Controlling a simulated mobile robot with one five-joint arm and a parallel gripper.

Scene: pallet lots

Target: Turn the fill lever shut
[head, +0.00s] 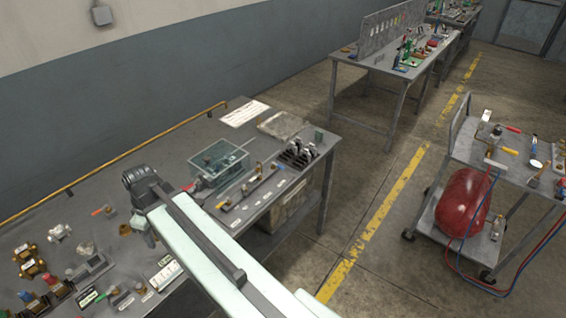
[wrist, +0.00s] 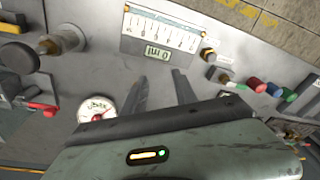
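I cannot tell from any label which handle is the fill lever. In the wrist view a red lever (wrist: 42,107) lies at the left edge, beside a round white dial (wrist: 97,107). In the head view a red handle (head: 188,187) shows by a clear tank (head: 220,160).
A panel with a scale and small display (wrist: 163,40) is ahead of the fingers. Several colour-capped fittings (wrist: 257,84) are at right. The bench (head: 130,170) is crowded at left. A cart with a red tank (head: 461,203) stands right, across open floor.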

